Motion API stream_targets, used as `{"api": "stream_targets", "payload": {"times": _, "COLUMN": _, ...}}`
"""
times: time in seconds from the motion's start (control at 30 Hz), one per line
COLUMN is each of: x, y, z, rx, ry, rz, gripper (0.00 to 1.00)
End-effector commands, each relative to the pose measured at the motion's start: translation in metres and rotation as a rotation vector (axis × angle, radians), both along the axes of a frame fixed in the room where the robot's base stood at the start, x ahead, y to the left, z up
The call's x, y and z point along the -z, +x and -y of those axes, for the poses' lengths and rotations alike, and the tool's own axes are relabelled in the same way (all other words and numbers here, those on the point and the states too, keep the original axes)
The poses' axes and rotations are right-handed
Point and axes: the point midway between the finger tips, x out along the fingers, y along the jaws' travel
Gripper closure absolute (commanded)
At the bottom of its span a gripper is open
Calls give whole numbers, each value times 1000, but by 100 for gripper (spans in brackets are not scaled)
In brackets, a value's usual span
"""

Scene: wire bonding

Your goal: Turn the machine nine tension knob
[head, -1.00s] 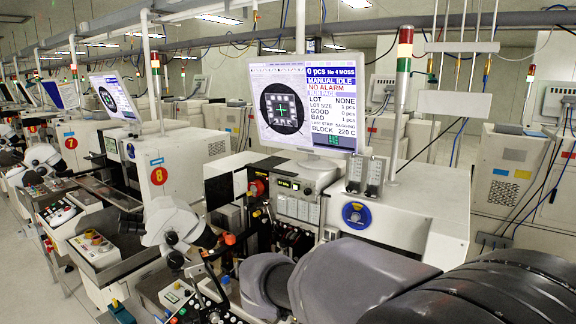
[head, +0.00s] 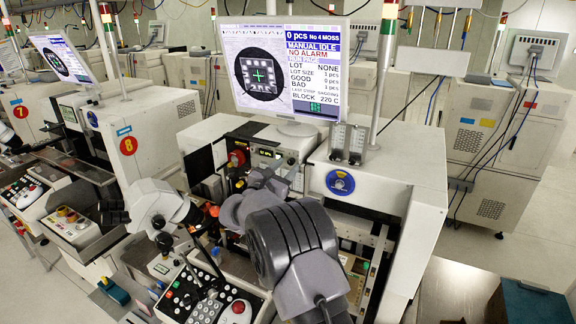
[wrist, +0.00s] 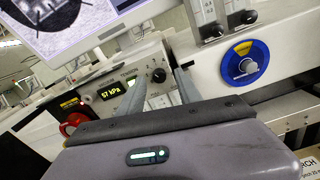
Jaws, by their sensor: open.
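My gripper (head: 264,180) is in front of the upper front panel of the nearest machine (head: 392,175). In the wrist view its two grey fingers (wrist: 160,82) are apart, with nothing between them in their grip. A small black knob (wrist: 158,75) on the pale panel shows in the gap between the fingertips, right of a display reading 57 kPa (wrist: 113,91). Whether the fingers touch the knob I cannot tell. A larger pale knob on a blue round plate (wrist: 245,63) with a yellow label is to the right; it also shows in the head view (head: 340,182). No machine number is readable here.
A red knob (wrist: 74,123) is left of the display. The monitor (head: 290,72) stands above the panel, with two small grey units (head: 348,143) beside it. A microscope (head: 160,205) and a button console (head: 215,295) are left of my arm. Machine eight (head: 140,140) is farther left.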

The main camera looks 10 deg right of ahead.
Motion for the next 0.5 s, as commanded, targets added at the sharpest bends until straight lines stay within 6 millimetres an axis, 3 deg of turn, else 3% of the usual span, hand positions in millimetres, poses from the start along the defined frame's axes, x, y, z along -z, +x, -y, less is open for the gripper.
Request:
{"api": "stream_targets", "payload": {"times": 0.13, "x": 0, "y": 11, "z": 8, "rx": 0, "ry": 0, "rz": 0, "gripper": 59}}
{"api": "stream_targets", "payload": {"times": 0.43, "x": 0, "y": 13, "z": 10, "rx": 0, "ry": 0, "rz": 0, "gripper": 59}}
{"api": "stream_targets", "payload": {"times": 0.5, "x": 0, "y": 13, "z": 10, "rx": 0, "ry": 1, "rz": -1, "gripper": 72}}
